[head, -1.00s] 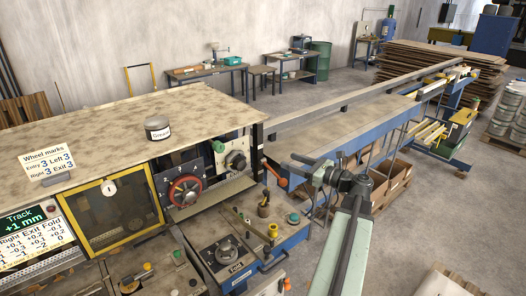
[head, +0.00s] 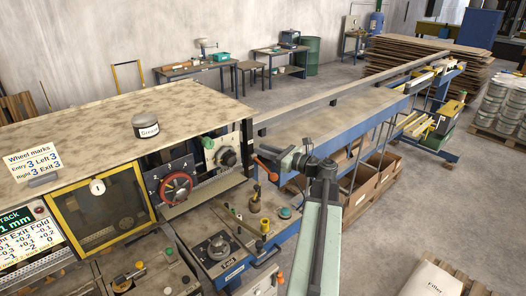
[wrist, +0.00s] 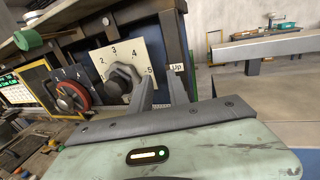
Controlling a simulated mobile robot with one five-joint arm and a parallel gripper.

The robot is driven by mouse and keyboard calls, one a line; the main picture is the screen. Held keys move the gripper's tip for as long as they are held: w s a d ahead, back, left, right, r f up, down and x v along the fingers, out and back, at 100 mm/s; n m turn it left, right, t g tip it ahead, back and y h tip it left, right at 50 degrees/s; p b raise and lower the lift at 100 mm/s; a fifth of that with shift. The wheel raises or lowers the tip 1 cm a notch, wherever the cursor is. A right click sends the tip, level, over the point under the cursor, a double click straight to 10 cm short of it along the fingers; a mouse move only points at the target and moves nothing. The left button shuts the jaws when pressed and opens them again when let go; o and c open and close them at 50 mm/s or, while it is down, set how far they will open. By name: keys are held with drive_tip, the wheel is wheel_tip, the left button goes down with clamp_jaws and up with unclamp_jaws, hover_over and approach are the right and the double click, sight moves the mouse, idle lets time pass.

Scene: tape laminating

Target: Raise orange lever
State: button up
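The orange lever (head: 267,166) shows in the head view at the right end of the machine, below the dial plate and slanting down to the right. My gripper (head: 285,157) is beside its upper right side in that view; whether they touch cannot be told. In the wrist view my gripper (wrist: 161,82) has its two grey fingers apart, with nothing seen between them. A small "Up" label (wrist: 177,67) is just beyond the fingertips. The lever is not visible in the wrist view.
A grey dial knob (wrist: 121,82) on a white numbered plate is left of the fingers. A red handwheel (head: 176,187) is farther left. A long blue-sided table (head: 345,137) runs away to the right. Open floor (head: 400,235) lies at right.

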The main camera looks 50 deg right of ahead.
clamp_jaws()
idle(0.5)
idle(0.5)
drive_tip(key=o, duration=0.9)
unclamp_jaws()
drive_tip(key=shift+c, duration=0.2)
drive_tip(key=s+d, duration=0.1)
drive_tip(key=s, duration=0.6)
drive_tip(key=shift+s+d, duration=0.3)
drive_tip(key=shift+s, duration=0.05)
drive_tip(key=shift+c, duration=0.3)
